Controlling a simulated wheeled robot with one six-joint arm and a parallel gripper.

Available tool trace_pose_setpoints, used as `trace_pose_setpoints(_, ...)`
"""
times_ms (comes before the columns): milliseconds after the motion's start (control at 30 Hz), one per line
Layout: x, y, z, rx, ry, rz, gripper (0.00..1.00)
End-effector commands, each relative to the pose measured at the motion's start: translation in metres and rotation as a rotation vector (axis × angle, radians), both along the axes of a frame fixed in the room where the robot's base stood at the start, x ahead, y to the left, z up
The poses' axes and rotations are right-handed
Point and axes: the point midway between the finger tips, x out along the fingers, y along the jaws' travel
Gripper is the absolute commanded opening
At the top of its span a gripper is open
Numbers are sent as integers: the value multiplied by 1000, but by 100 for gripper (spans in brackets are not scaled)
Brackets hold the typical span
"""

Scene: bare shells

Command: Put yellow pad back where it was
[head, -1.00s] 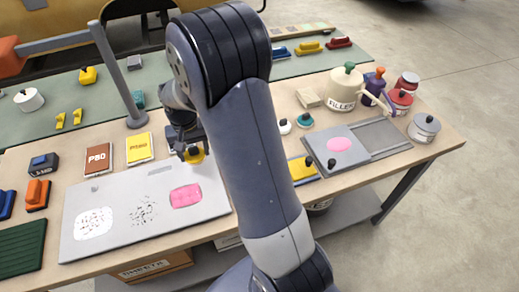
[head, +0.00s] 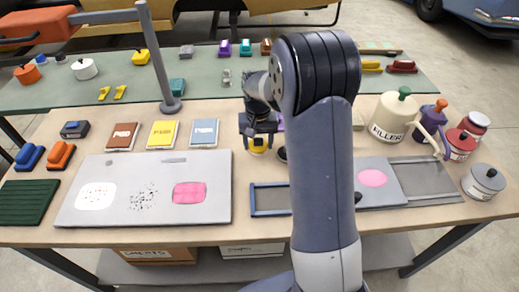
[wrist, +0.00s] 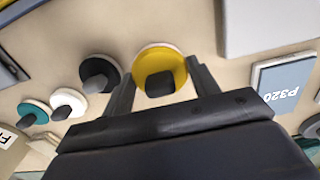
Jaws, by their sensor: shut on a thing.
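The yellow pad (head: 258,148) is a round yellow disc with a black knob. My gripper (head: 259,133) is shut on it, over the bench to the right of the paper packs. In the wrist view the pad (wrist: 178,62) is between the fingertips (wrist: 160,85), at the near end of a row with a black pad (wrist: 101,72), a white pad (wrist: 68,102) and a teal pad (wrist: 35,110). I cannot tell whether its underside touches the bench. My arm hides most of this row in the head view.
Left of the gripper lie a blue P320 pack (head: 204,132), a yellow pack (head: 162,134) and a brown pack (head: 122,136). A grey panel (head: 120,213) with a pink patch lies in front. A blue-edged tray (head: 268,212) is nearer, partly behind my arm. A filler can (head: 392,120) stands right.

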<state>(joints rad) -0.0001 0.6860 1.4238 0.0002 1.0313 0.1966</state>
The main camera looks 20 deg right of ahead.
Motion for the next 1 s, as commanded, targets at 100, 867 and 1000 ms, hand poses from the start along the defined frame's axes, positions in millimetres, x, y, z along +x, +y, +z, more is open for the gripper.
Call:
trace_pose_setpoints(100, -1, 0, -13, 0, 4, 0, 36)
trace_pose_setpoints(867, -1, 0, -39, 0, 1, 0, 76)
trace_pose_setpoints(1000, -1, 0, -39, 0, 1, 0, 79)
